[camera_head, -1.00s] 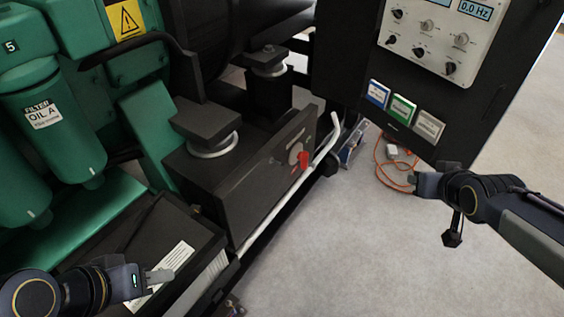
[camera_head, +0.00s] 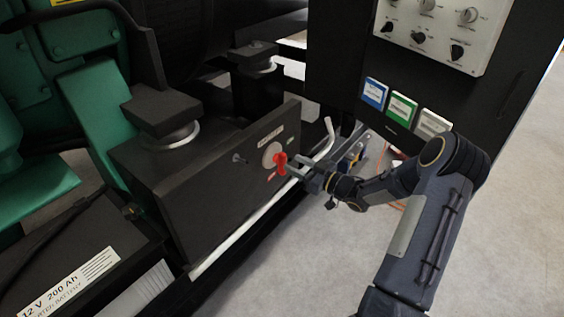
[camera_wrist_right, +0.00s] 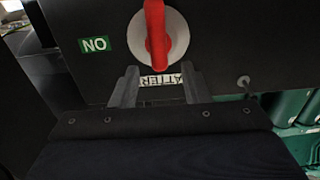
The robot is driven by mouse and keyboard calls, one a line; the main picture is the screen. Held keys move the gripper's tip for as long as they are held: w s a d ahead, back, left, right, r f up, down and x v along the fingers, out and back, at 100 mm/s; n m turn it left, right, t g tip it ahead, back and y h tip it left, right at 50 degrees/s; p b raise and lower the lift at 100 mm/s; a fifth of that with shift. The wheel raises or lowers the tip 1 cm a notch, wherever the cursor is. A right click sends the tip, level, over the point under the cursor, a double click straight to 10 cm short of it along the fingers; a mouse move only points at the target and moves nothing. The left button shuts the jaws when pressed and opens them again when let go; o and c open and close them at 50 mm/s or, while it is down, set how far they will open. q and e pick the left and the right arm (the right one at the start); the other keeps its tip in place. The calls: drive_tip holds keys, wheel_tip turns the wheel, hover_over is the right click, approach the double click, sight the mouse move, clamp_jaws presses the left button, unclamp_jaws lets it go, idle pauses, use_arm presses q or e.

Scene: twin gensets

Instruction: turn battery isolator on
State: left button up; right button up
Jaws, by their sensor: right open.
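The battery isolator is a red handle (camera_head: 281,162) on a round pale plate (camera_head: 270,152) on the front of a black box (camera_head: 215,185). In the right wrist view the red handle (camera_wrist_right: 156,38) stands roughly upright in the picture, with a green label (camera_wrist_right: 95,44) to the left that reads as an upside-down ON. My right gripper (camera_head: 299,170) is open just right of the handle. In the wrist view its fingertips (camera_wrist_right: 158,78) are spread, with the handle's lower end above the gap between them. I cannot tell whether they touch it. My left gripper is out of view.
A white bent rail (camera_head: 255,225) runs along the box's lower edge. A battery (camera_head: 70,285) lies at lower left. A black control panel (camera_head: 440,80) with knobs and coloured labels hangs above my right arm. Open floor (camera_head: 510,220) lies to the right.

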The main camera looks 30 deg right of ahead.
sight(286, 160)
drive_tip(key=shift+x, duration=2.15)
clamp_jaws()
drive_tip(key=shift+b, duration=0.35)
drive_tip(key=shift+f+n+b, duration=0.15)
drive_tip(key=shift+n+b, duration=0.45)
drive_tip(key=shift+b, duration=0.2)
drive_tip(key=n+b, duration=0.4)
drive_tip(key=b, duration=0.1)
drive_tip(key=n+b, duration=0.5)
drive_tip(key=b, duration=0.1)
drive_tip(key=a+f+n+b, duration=0.1)
drive_tip(key=n+b, duration=0.3)
drive_tip(key=b, duration=0.1)
drive_tip(key=shift+s+f+n+b, duration=0.1)
drive_tip(key=shift+s+n+b, duration=0.15)
drive_tip(key=shift+n+b, duration=1.2)
drive_tip(key=shift+n, duration=0.35)
